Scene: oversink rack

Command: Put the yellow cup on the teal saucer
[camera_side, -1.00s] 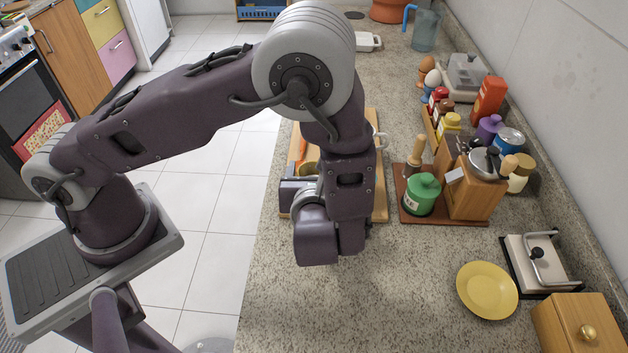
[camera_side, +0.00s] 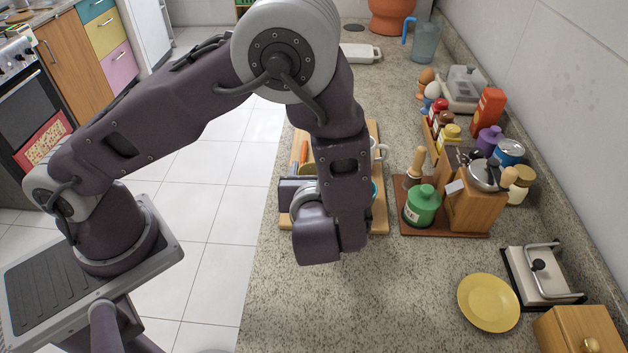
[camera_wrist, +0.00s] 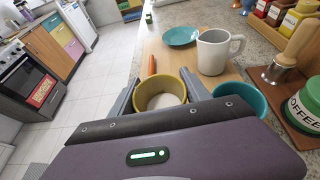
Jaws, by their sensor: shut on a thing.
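The yellow cup (camera_wrist: 172,84) is between the two fingers of my gripper (camera_wrist: 161,86) in the wrist view, and the gripper is shut on it. The cup is upright, with its open top toward the camera. Whether its base touches the wooden board cannot be told. The teal saucer (camera_wrist: 181,36) lies flat on the board, beyond the cup and a little to its right, with its top bare. In the side view my arm hides the saucer and most of the gripper.
A white mug (camera_wrist: 214,52) stands just right of the saucer and beyond the cup. A teal bowl-like vessel (camera_wrist: 242,98) is close by the right finger. An orange stick (camera_wrist: 153,65) is behind the cup. A green jar (camera_side: 422,206) stands right of the wooden board (camera_side: 379,216).

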